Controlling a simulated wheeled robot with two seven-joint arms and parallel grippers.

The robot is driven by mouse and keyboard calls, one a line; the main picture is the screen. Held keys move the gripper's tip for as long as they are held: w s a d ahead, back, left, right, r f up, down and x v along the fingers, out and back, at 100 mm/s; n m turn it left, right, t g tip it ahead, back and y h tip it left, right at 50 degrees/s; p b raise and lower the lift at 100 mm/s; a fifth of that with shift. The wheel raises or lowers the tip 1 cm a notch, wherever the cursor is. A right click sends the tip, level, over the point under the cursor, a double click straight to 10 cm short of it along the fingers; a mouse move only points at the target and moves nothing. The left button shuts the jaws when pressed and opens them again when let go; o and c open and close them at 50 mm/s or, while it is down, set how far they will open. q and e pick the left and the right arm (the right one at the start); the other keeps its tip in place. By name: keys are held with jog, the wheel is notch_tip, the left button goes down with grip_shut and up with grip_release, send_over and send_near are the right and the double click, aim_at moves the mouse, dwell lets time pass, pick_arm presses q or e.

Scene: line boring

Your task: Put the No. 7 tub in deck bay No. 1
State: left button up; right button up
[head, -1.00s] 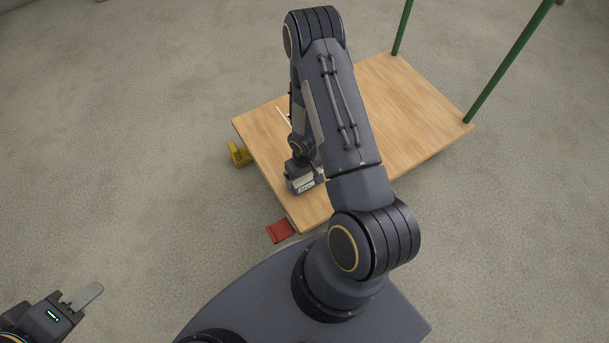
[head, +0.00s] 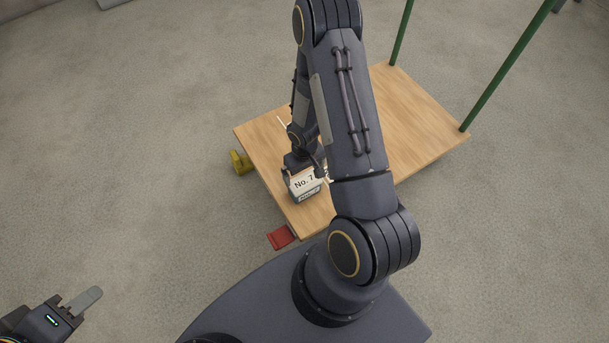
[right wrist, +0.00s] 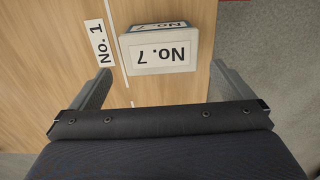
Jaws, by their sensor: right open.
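The No. 7 tub (head: 307,186) is a small pale and grey box with a "No. 7" label on its top and another on its side. It sits upright on the wooden deck (head: 416,112), near the deck's front corner. My right gripper (head: 303,170) is open just behind and above it, partly covering it. In the right wrist view the tub (right wrist: 160,50) stands ahead of the two spread fingers, with nothing gripped. A "No. 1" label (right wrist: 99,42) lies on the deck beside a white line, left of the tub. My left gripper (head: 78,300) is empty, low at the left.
A red block (head: 280,237) and a yellow block (head: 240,162) stick out at the deck's edges. Green posts (head: 508,74) rise at its far end. My right arm hides part of the deck. Carpeted floor around it looks clear.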

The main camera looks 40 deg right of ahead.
notch_tip(320, 180, up, 3)
notch_tip(320, 180, up, 14)
jog(key=m+t, duration=0.1)
jog(key=t, duration=0.1)
send_over(304, 181)
jog(key=a, duration=0.1)
notch_tip(304, 181, up, 9)
jog(key=s+a+y, duration=0.1)
jog(key=s+a, duration=0.1)
jog(key=s+a+r+t+y, duration=0.2)
jog(key=s+a+r+t, duration=0.1)
jog(key=s+a+r, duration=0.4)
jog(key=s+r, duration=0.3)
jog(key=s, duration=0.2)
jog(key=shift+a+r+n+t+y+p, duration=0.3)
jog(key=shift+a+r+y+p, duration=0.05)
jog(key=shift+a+y, duration=0.05)
jog(key=shift+r, duration=0.1)
notch_tip(304, 181, up, 28)
jog(key=p, duration=2.8)
